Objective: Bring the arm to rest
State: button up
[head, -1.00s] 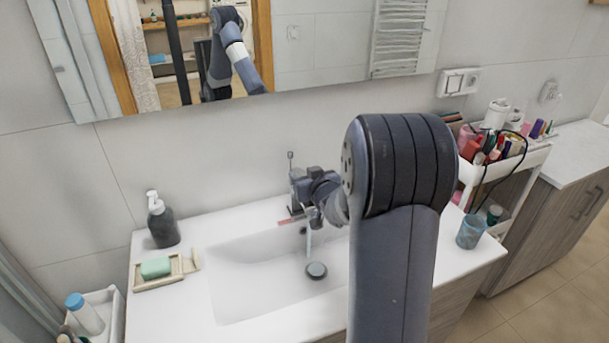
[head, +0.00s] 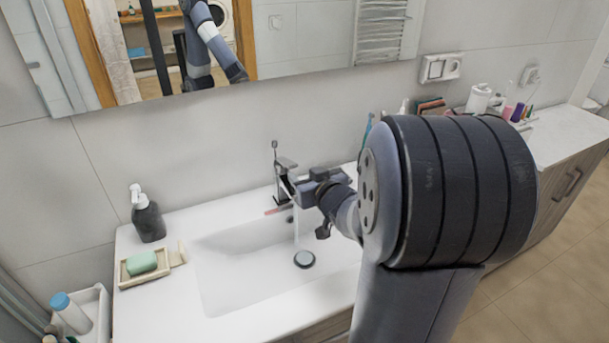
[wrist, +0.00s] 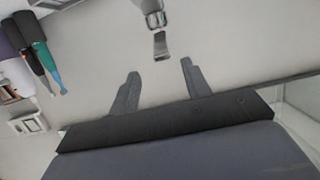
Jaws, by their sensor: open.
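My gripper (wrist: 158,88) shows in the wrist view with its two fingers apart and nothing between them. In the head view my arm reaches up from the lower right, and its large dark joint covers much of the right side. The small far end of the arm is over the right part of the sink, close to the faucet; its fingers are too small to make out there.
The faucet (head: 284,180) stands behind the white sink (head: 225,290). A soap dispenser (head: 148,217) and a green soap (head: 141,262) on a dish are at the left. A blue-capped bottle (head: 72,314) is in a side cart.

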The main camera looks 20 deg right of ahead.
aim_at(289, 162)
jog(key=p+x, duration=0.1)
jog(key=x, duration=0.9)
jog(key=shift+w+f, duration=0.1)
jog(key=shift+w, duration=0.25)
jog(key=shift+f+b, duration=0.2)
jog(key=shift+b, duration=0.25)
jog(key=shift+s, duration=0.1)
jog(key=shift+r, duration=0.1)
jog(key=shift+r, duration=0.2)
